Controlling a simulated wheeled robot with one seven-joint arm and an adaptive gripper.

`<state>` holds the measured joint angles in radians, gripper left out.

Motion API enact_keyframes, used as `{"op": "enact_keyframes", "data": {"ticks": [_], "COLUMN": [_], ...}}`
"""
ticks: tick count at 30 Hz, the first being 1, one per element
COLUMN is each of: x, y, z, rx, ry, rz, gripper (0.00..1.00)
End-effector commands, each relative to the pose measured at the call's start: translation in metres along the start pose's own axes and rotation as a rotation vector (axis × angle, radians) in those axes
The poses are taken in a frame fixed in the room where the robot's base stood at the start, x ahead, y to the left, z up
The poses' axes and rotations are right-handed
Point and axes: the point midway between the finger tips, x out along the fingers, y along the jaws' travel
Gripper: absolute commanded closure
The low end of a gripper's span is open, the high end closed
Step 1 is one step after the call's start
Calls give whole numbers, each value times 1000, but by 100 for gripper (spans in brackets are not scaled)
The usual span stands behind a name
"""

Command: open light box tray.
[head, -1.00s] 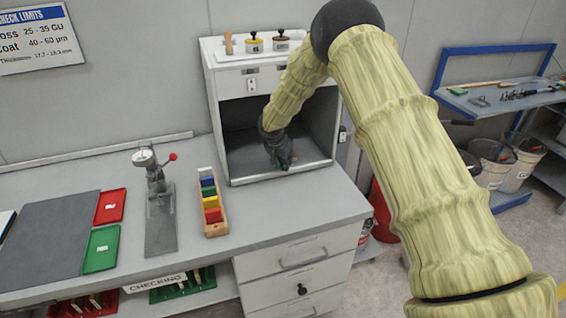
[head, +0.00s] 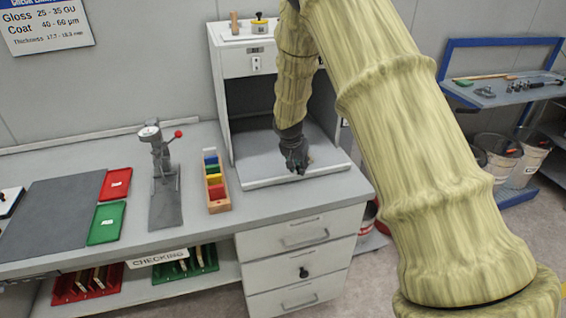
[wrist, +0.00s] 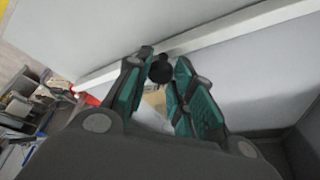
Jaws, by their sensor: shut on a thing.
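The light box (head: 228,70) is a white cabinet with a dark open front at the back of the bench. Its tray (head: 262,168) is a flat grey sheet with a pale front rim, and it sticks out past the cabinet's front edge over the bench. My gripper (head: 298,168) is at the tray's front rim. In the wrist view my gripper (wrist: 160,75) is shut on a small round black knob (wrist: 160,69) at the rim (wrist: 215,43) of the tray. The fingers partly hide the knob's sides.
A gauge stand (head: 164,185) and a wooden rack of coloured blocks (head: 217,185) stand on the bench left of the tray. Red (head: 116,184) and green (head: 106,223) trays lie further left. Drawers (head: 300,240) are below.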

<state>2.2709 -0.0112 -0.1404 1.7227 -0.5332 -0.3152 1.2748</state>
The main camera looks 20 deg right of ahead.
Motion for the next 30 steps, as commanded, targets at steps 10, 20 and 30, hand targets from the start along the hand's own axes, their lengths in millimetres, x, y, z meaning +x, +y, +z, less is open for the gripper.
{"op": "enact_keyframes", "data": {"ticks": [10,20,30], "x": [-16,-21,-21], "y": [40,49,49], "z": [36,44,44], "rx": [0,0,0], "ry": [3,3,3], "rz": [1,-1,-1], "gripper": [100,100,63]}}
